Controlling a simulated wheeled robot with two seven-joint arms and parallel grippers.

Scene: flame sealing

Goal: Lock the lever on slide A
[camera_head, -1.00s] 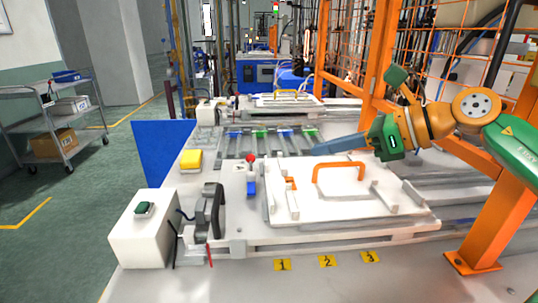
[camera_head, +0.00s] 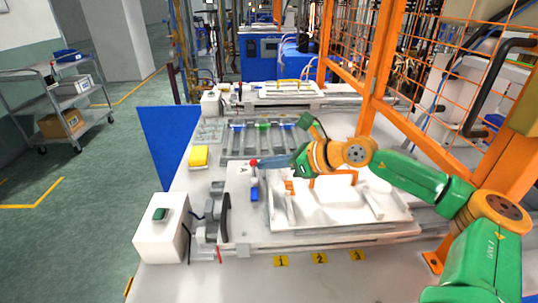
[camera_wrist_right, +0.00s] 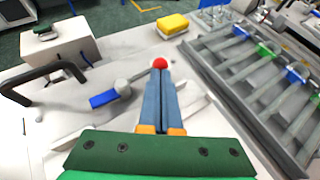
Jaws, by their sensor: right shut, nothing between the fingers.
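A lever with a red ball knob (camera_head: 253,162) stands at the left end of the white slide plate (camera_head: 345,212). The knob also shows in the right wrist view (camera_wrist_right: 160,63), right at the fingertips. My right gripper (camera_head: 268,162) reaches in from the right with its long blue-grey fingers closed together and empty. Its tips (camera_wrist_right: 161,73) are at the knob; I cannot tell whether they touch it. A blue piece (camera_head: 254,194) on a grey pivot lies just in front of the knob, and it also shows in the wrist view (camera_wrist_right: 102,99). My left gripper is not in view.
A black handle (camera_head: 225,214) and a white box with a green button (camera_head: 160,215) stand to the left. An orange handle (camera_head: 345,172) rises from the plate under my right arm. A yellow block (camera_head: 198,155) and a grey rack (camera_head: 235,148) lie behind.

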